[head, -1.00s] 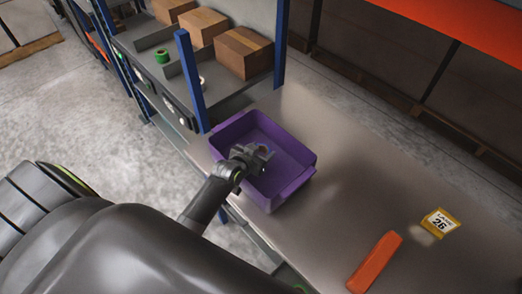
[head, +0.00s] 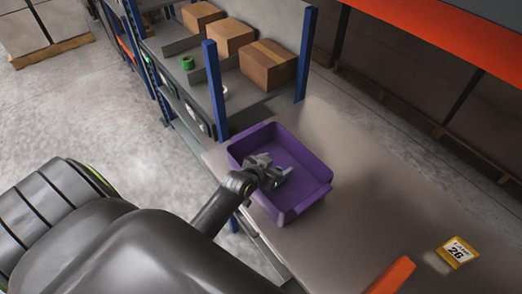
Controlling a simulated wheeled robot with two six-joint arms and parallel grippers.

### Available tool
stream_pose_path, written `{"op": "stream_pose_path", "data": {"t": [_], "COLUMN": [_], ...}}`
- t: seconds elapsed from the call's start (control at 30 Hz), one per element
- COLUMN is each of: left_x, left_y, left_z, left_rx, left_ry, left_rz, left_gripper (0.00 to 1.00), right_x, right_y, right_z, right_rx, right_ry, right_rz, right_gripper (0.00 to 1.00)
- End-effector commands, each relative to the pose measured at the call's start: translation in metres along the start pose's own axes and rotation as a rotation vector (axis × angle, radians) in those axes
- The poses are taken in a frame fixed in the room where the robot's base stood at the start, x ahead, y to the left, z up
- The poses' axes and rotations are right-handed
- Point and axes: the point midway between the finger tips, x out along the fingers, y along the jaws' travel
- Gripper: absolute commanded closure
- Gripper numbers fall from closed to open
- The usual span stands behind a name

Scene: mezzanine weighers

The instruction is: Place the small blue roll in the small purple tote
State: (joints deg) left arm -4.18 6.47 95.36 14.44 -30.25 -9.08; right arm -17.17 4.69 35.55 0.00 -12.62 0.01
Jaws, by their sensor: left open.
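The small purple tote (head: 312,194) stands on the grey table in the middle of the head view. My left gripper (head: 281,176) is over the tote's near left part, with its fingers pointing inward over the tote floor. The gripper is open, and I see nothing held in it. I cannot make out a blue roll; the gripper hides part of the tote's inside. My right gripper is not in view.
A yellow sign (head: 457,252) and an orange bar (head: 393,276) are at right. The table between is clear.

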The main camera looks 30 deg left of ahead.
Motion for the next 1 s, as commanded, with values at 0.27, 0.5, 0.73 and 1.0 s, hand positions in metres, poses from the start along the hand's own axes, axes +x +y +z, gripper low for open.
{"op": "stream_pose_path", "data": {"t": [0.27, 0.5, 0.73, 1.0], "left_x": [-0.046, -0.081, -0.097, -0.099], "left_y": [0.000, 0.000, 0.000, 0.000], "left_z": [0.001, 0.001, 0.000, 0.000], "left_rx": [0.000, 0.002, 0.001, 0.000], "left_ry": [0.000, 0.000, 0.001, 0.000], "left_rz": [0.000, 0.000, 0.001, 0.001], "left_gripper": [0.25, 0.25, 0.25, 0.25], "right_x": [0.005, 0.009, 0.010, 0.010], "right_y": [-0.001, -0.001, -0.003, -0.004], "right_z": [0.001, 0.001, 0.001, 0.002], "right_rx": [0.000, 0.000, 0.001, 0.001], "right_ry": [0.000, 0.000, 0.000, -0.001], "right_rz": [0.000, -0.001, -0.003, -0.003], "right_gripper": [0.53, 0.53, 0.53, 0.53]}}
